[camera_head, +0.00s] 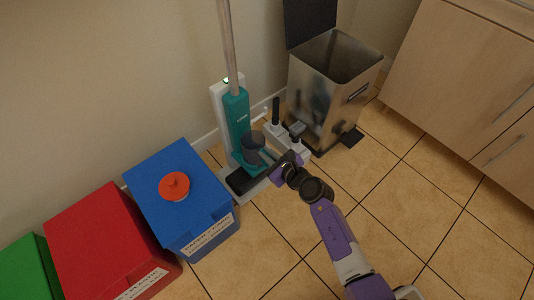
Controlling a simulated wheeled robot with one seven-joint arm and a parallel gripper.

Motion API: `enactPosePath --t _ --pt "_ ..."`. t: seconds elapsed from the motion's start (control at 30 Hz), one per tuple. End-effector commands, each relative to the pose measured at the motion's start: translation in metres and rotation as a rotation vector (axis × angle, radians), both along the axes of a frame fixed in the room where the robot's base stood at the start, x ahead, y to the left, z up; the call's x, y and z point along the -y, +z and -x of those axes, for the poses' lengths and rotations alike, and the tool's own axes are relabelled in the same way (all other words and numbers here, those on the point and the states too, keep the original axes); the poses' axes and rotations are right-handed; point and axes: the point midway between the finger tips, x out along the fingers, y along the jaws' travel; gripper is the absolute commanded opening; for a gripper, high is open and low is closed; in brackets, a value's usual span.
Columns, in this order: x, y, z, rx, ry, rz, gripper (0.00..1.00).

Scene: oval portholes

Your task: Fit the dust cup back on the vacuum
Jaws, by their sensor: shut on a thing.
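The teal stick vacuum (236,118) stands upright against the wall on a white dock, with its pole rising out of the top of the view. The dark grey dust cup (254,141) is at the right front of the vacuum's lower body. My gripper (269,160) reaches in from the lower right and is shut on the dust cup, close beside the vacuum. The fingertips are small and partly hidden. I cannot tell whether the cup touches the vacuum body.
A white holder (291,146) with dark attachments stands just right of the vacuum. Behind it is a steel bin (325,88) with its lid up. Blue (205,192), red (96,243) and green (32,270) boxes stand left. The tiled floor at right is clear, before wooden cabinets (455,65).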

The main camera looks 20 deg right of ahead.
Motion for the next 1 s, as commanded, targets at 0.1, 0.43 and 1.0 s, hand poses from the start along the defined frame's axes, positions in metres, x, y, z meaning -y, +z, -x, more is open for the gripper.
enactPosePath --t 0.1,0.43,1.0 --pt "0.000 0.001 0.000 0.001 -0.001 0.000 0.30" --pt "0.000 0.000 0.001 -0.001 0.000 0.000 0.35" --pt "0.015 0.029 0.065 -0.001 -0.001 -0.001 0.35"
